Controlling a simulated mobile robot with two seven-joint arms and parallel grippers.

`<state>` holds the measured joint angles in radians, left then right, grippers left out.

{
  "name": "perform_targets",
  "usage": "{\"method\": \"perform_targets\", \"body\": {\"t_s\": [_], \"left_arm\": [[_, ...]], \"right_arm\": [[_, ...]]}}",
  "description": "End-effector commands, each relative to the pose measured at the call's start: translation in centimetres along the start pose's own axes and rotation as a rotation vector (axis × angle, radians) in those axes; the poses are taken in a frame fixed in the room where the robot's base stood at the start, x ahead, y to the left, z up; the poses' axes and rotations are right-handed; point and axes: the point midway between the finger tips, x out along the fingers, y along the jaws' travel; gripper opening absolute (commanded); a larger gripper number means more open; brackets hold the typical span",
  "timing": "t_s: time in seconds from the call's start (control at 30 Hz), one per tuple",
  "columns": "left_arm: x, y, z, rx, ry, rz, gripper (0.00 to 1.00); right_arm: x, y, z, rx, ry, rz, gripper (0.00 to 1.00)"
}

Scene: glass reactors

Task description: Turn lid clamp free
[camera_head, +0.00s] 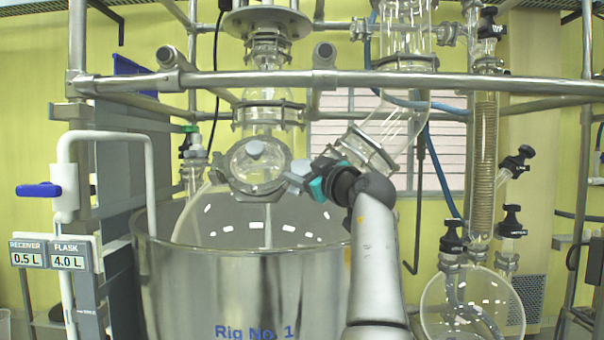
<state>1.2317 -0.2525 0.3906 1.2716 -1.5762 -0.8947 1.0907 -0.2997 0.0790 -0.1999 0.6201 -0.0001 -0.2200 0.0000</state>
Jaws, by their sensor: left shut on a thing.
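The round glass lid (258,176) sits on the reactor's front port, facing me, with a metal clamp ring (234,164) around its rim. A small grey knob (254,148) shows at its upper part. My left gripper (298,174) reaches in from the lower right, black and teal at the wrist. Its fingers are shut on the lid clamp at the right side of the ring. The gripped part is small and mostly hidden by the fingers. My right gripper is not in view.
A large steel vessel (240,285) marked "Rig No. 1" stands below the port. A horizontal metal bar (450,82) crosses above my gripper. A slanted glass tube (392,125) is close at upper right. A round glass flask (472,305) stands at lower right.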

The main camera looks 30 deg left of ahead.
Motion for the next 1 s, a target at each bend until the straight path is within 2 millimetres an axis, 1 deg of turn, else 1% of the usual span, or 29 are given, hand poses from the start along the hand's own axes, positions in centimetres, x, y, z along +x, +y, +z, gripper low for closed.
{"method": "perform_targets", "body": {"t_s": [0.47,0.5,0.7,0.77,1.0], "left_arm": [[0.03,-0.03,0.06,-0.01,-0.002,-0.012,0.01],[0.03,-0.03,0.07,-0.01,-0.002,-0.012,0.59],[0.04,-0.03,0.04,-0.009,-0.001,-0.012,0.81],[0.03,-0.03,0.04,-0.009,-0.001,-0.011,0.87],[-0.04,-0.01,0.03,-0.008,-0.001,-0.011,0.87]], "right_arm": [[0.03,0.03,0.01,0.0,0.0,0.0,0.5],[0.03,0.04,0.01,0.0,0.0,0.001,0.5],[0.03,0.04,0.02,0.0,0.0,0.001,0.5],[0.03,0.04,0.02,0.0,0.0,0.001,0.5],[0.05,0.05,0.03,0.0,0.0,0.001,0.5]]}}
